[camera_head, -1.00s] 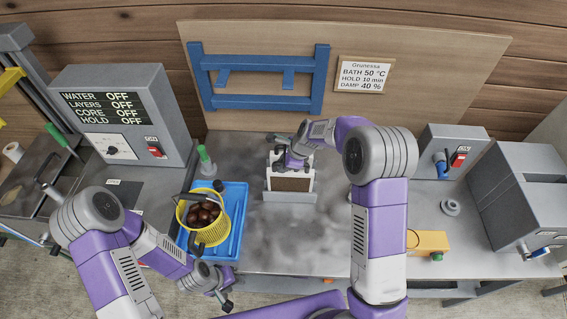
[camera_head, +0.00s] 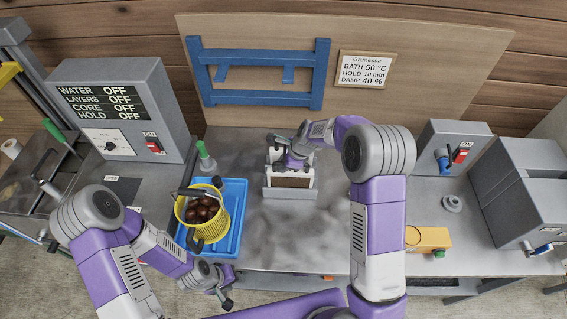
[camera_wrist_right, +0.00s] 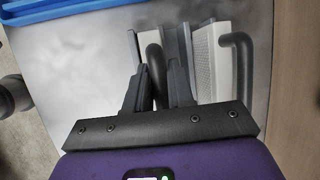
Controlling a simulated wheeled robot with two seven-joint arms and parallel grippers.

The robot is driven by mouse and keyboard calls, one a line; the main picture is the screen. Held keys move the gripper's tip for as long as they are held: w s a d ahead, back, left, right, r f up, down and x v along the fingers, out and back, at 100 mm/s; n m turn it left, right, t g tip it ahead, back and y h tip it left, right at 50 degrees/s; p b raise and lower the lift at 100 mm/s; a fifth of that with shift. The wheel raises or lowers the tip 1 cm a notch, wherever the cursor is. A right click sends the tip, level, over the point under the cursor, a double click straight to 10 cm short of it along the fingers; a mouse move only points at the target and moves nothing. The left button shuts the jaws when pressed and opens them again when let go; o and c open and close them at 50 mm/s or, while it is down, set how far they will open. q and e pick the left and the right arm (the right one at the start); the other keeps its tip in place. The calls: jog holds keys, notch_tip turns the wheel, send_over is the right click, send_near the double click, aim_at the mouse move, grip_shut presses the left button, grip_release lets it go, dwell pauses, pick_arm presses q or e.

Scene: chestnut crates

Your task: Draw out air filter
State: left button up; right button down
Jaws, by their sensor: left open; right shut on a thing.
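The air filter (camera_head: 292,181) is a white-framed panel with a brown face, upright in a low grey holder (camera_head: 290,194) at the middle of the steel table. My right gripper (camera_head: 280,157) is at its top. In the right wrist view, the jaws (camera_wrist_right: 160,85) are shut around a dark curved handle (camera_wrist_right: 154,62), seemingly the filter's. The filter's top is partly hidden by the gripper. My left gripper (camera_head: 227,296) is open and empty near the table's front edge.
A yellow basket (camera_head: 217,222) of chestnuts stands on a blue tray (camera_head: 235,205) to the left. An orange box (camera_head: 428,240) and grey machine (camera_head: 530,195) stand right. The table front of the holder is clear.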

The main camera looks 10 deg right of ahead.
aim_at(292, 174)
jog(key=shift+f, duration=0.4)
jog(key=c, duration=0.9)
grip_release()
jog(key=v, duration=0.7)
jog(key=shift+s+d+r, duration=0.1)
jog(key=shift+r, duration=0.15)
